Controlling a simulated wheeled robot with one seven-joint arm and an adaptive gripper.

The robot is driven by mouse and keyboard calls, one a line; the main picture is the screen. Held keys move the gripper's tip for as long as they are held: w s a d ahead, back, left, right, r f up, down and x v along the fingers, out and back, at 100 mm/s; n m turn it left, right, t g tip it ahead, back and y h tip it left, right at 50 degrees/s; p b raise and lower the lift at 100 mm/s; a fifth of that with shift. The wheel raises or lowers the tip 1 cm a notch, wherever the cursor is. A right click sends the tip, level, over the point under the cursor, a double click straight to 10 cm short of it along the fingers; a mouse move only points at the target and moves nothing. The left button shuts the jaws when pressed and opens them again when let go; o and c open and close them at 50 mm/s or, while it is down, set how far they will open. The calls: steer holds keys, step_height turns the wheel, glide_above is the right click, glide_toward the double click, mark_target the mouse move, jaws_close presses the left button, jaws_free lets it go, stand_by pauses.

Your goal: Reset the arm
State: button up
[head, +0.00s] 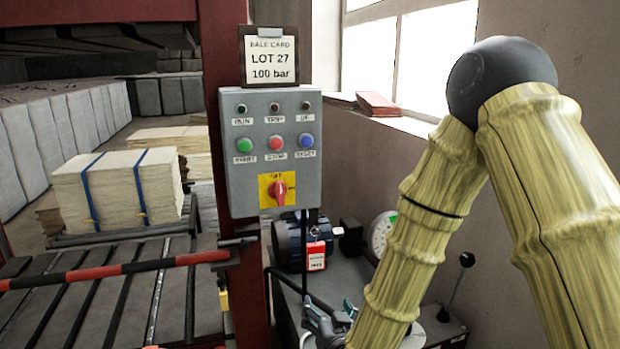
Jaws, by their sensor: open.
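My arm comes down from the upper right and bends toward the bottom middle of the head view. My gripper (325,322) shows partly at the bottom edge, beside the lower end of my arm. It is open, and I see nothing between its fingers. Its lower part is cut off by the picture edge. It is in front of the dark machine unit and below the grey control box (229,170).
A red post (222,80) carries the control box and a card (268,70). A red-black bar (120,270) crosses the slatted bed at left, before a strapped cloth bale (115,195). A lever (456,287), dial (382,233) and red tag (316,256) are near my arm.

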steer(key=s+d+f+g+h+p, duration=0.1)
steer(key=s+d+f+g, duration=0.35)
steer(key=s+f, duration=0.55)
steer(key=s+d+f+g, duration=0.4)
steer(key=s+d+f, duration=0.15)
steer(key=f, duration=0.85)
steer(key=s+d+f+g, duration=0.2)
steer(key=s+d+f, duration=0.1)
steer(key=s, duration=0.4)
steer(key=s+d+f+g+h+p, duration=0.1)
steer(key=s+d+f+g, duration=0.1)
steer(key=s, duration=0.6)
steer(key=s+d+f+g, duration=0.2)
steer(key=s+d+f, duration=0.1)
steer(key=s, duration=0.4)
steer(key=shift+s+d+f+g, duration=0.3)
steer(key=shift+d+f+g, duration=0.1)
steer(key=shift+f, duration=0.5)
